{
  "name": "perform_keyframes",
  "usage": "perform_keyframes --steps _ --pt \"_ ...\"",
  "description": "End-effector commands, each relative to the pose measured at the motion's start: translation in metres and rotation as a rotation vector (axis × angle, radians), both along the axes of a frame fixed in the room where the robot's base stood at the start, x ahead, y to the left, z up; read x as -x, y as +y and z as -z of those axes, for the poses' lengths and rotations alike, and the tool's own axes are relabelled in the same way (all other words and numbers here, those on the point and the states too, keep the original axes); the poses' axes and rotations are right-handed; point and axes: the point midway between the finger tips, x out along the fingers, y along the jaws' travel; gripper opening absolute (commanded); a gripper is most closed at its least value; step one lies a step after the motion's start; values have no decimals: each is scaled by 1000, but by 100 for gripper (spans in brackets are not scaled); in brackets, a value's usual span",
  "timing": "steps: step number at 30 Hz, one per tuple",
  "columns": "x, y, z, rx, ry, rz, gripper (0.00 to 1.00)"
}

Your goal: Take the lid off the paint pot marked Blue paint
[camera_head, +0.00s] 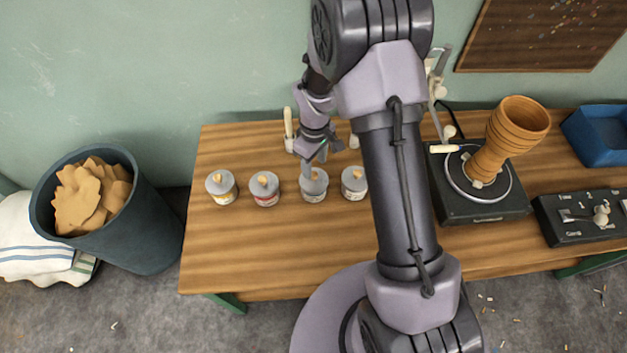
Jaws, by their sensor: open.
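Several small grey-lidded paint pots stand in a row on the wooden table. The far-left pot (222,188) and the second pot (264,189), with a red band on its label, stand clear of my arm. The third pot (314,187) is under my gripper. The fourth pot (354,184) stands close beside my arm. Each lid has a small orange-tan knob on top. The labels are too small to read, so I cannot tell which says Blue paint. My gripper (313,167) is open and points down at the third pot's lid; I cannot tell whether it touches the knob.
A pale upright object (288,124) stands behind the pots. A turntable (455,205) with a wooden goblet drum (497,140), a dark control box (575,230) and a blue bin (597,140) are at right. A bucket (150,225) of tan pieces stands left. The table's front left is clear.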

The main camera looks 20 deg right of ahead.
Motion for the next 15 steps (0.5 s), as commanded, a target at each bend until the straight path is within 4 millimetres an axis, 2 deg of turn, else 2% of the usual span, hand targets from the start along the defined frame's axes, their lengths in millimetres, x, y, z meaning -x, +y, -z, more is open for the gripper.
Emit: perform_keyframes --steps 3,6,12,15 --pt "-2 2 29 0 1 1 48" --pt "-2 2 44 0 0 2 48" --pt "-2 2 42 0 -1 2 48" --pt "-2 2 42 1 -1 2 29"
